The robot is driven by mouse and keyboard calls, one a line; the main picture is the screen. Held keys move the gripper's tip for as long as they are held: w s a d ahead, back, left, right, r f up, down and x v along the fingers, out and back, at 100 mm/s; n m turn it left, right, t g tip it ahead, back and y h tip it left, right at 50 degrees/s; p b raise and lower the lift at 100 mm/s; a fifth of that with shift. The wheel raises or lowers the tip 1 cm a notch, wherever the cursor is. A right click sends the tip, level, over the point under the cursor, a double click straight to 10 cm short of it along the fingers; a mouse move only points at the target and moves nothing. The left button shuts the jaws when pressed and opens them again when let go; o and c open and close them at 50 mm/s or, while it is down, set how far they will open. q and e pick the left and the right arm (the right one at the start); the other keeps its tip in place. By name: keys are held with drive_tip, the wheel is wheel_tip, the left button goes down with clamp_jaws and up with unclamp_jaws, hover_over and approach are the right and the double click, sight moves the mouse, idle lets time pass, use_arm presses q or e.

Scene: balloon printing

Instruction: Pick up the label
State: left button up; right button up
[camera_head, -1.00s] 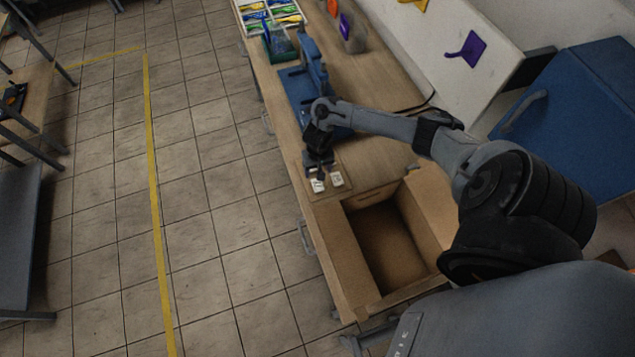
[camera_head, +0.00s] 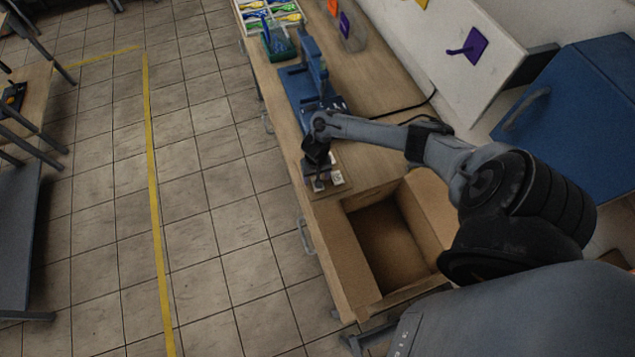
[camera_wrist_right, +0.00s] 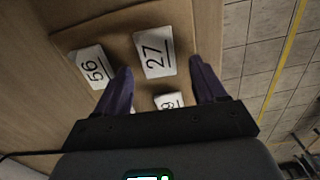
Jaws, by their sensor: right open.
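In the right wrist view, white labels lie on a brown board (camera_wrist_right: 119,48). A label marked 27 (camera_wrist_right: 155,52) lies ahead of and between the fingers. A label marked 56 (camera_wrist_right: 93,68) lies to the left, beside the left finger. A third label (camera_wrist_right: 168,101) shows between the fingers near the gripper's base, partly hidden. My right gripper (camera_wrist_right: 162,78) is open and empty above the labels. In the head view, my right gripper (camera_head: 318,184) hangs over the board, with one label (camera_head: 337,178) visible at its right. My left gripper is not in view.
An open cardboard box (camera_head: 348,262) stands just in front of the board. A blue machine (camera_head: 300,88) stands behind the gripper on the wooden table (camera_head: 375,75). A tray of coloured packets (camera_head: 285,12) is at the far end. A blue case (camera_head: 575,115) is at the right.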

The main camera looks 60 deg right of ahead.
drive_tip(key=shift+f, duration=0.25)
idle(0.4)
drive_tip(key=c, duration=1.1)
